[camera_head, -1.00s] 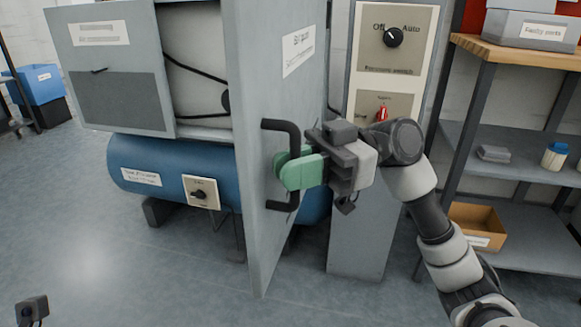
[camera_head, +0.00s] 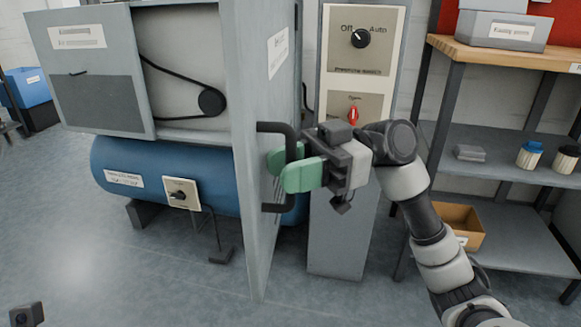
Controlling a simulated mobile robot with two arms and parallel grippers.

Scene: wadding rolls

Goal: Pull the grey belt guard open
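The grey belt guard (camera_head: 266,110) is a tall hinged panel standing swung out from the machine, seen nearly edge-on, with a white label on its face. Its black D-shaped handle (camera_head: 275,127) is on the side facing my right arm. My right gripper (camera_head: 290,170) has green fingers, one on each side of the handle's upright bar, and looks shut on it. The fingers partly cover the bar. A black belt and round pulley (camera_head: 211,101) show in the opening left of the guard. My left gripper's fingers are not in view.
A blue tank (camera_head: 150,170) lies under the machine. A control post (camera_head: 345,220) with a knob and red switch stands behind my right gripper. A shelf unit (camera_head: 500,150) with boxes and jars is at the right. The floor (camera_head: 150,270) in front is clear.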

